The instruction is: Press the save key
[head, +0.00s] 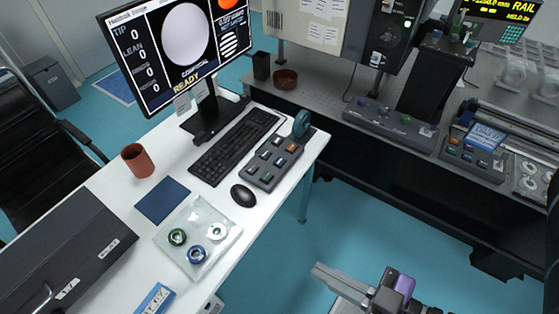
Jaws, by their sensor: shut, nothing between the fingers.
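A dark grey key box (275,160) with several keys and a teal knob (302,123) sits on the white desk, right of the keyboard. Most of its keys look grey or pale; an orange key (292,148) is near its right edge and a green key (266,177) near its front. The key labels are too small to read, so I cannot tell which one is save. My gripper (318,270) is at the bottom of the head view, over the floor, right of the desk and apart from the key box. It is shut and empty.
The monitor (180,48) reads READY. The keyboard (234,145), mouse (243,195), brown cup (137,160) and clear tray (186,222) with rings share the desk. Grey control boxes (390,124) stand on the far bench. Open teal floor (330,225) lies between.

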